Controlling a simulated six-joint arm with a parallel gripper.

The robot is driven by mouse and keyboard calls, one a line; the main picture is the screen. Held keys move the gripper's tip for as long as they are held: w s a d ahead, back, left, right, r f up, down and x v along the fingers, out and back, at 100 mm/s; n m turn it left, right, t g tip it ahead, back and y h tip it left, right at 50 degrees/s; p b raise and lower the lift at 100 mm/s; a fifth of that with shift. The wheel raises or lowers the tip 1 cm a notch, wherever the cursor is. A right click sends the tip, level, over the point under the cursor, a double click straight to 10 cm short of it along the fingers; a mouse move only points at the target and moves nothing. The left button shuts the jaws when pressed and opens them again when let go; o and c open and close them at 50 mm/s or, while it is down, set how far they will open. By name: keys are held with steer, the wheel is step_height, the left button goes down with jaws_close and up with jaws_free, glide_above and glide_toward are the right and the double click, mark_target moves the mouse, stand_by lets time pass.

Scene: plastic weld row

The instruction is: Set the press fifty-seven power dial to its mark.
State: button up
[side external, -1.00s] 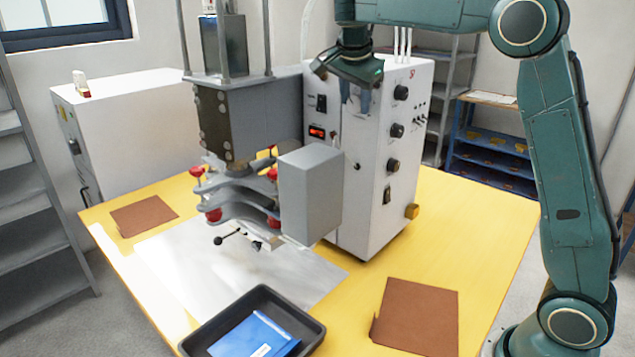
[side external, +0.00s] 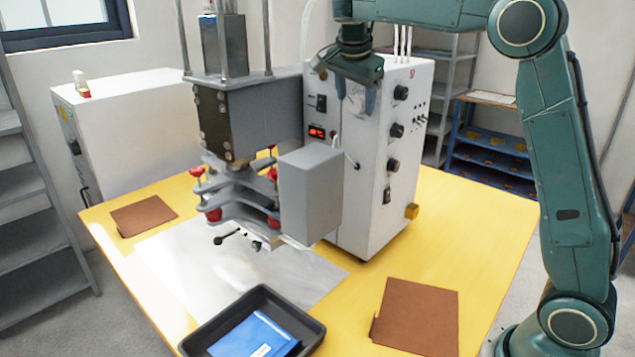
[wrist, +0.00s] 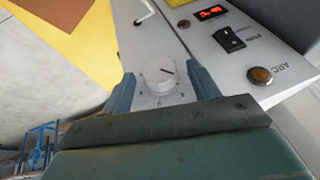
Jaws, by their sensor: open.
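My gripper (wrist: 162,82) is open, with one finger on either side of the dial. A gap seems to show at each side, but contact is hard to judge. In the side view my gripper (side external: 358,98) is at the upper front of the white box (side external: 355,215), fingers pointing down, partly covering the dial. The target mark cannot be told from the other ticks.
The wrist view shows a red display (wrist: 211,13), a black switch (wrist: 229,39) and an amber button (wrist: 260,76) beside the dial. The grey press (side external: 250,125) stands left of the box. A black tray (side external: 312,328) and brown mat (side external: 418,315) lie on the yellow table (side external: 490,225).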

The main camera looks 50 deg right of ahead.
steer(key=shift+v, duration=1.7)
steer(key=s+a, duration=0.6)
steer(key=a, duration=0.5)
steer(key=shift+r, duration=0.4)
steer(key=shift+d, duration=0.1)
steer(key=m+t+h, duration=0.1)
steer(key=t+h, duration=0.3)
steer(key=h, duration=0.1)
glide_toward(355, 97)
steer(key=s+d, duration=0.4)
steer(key=d, duration=0.1)
steer(key=s+a+f+m+t+y, duration=0.2)
steer(key=s+a+f+t+y, duration=0.1)
steer(key=t, duration=0.5)
steer(key=s+f, duration=0.1)
steer(key=s, duration=0.1)
steer(key=shift+s+f, duration=0.3)
steer(key=shift+f, duration=0.1)
steer(key=shift+w, duration=0.1)
